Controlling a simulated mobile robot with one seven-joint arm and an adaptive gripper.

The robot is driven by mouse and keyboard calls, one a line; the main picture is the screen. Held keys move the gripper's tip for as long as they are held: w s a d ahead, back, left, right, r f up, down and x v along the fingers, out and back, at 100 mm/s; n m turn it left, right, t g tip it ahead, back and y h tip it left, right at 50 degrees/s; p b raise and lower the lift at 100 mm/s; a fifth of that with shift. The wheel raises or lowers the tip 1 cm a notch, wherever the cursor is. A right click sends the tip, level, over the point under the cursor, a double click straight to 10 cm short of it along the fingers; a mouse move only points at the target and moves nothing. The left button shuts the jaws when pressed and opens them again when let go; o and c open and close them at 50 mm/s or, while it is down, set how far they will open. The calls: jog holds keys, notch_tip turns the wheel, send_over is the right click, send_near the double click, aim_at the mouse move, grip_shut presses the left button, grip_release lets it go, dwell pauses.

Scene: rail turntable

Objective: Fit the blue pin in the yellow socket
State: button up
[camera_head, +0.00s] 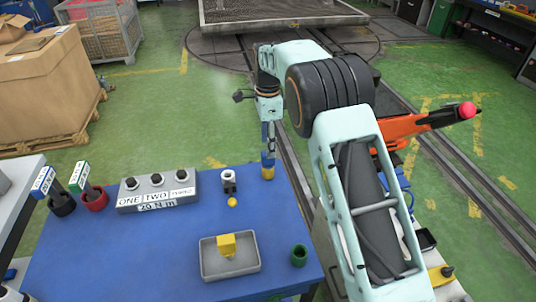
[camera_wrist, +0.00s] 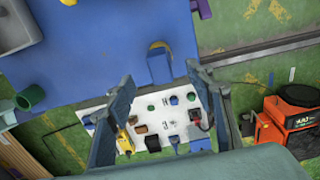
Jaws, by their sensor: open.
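A blue piece with yellow on it (camera_head: 267,171) stands near the right edge of the blue table. In the wrist view it shows as a blue block (camera_wrist: 160,68) with a yellow curved part behind it. I cannot tell whether these are the pin and the socket together. My gripper (camera_head: 270,149) is just above this piece, pointing down. In the wrist view my gripper (camera_wrist: 158,74) has its two fingers spread, with the blue block between and just beyond the tips. Contact cannot be seen. A yellow block (camera_head: 227,243) is in the grey tray (camera_head: 206,268).
A grey block labelled ONE, TWO (camera_head: 130,202) stands on the blue table (camera_head: 110,255). A small white-and-black piece (camera_head: 229,180), a yellow piece (camera_head: 232,202) and a green cup (camera_head: 299,255) also stand there. Red (camera_head: 96,200) and black (camera_head: 62,207) cups are left.

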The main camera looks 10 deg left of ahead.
notch_tip(320, 180, up, 5)
dwell(0.8)
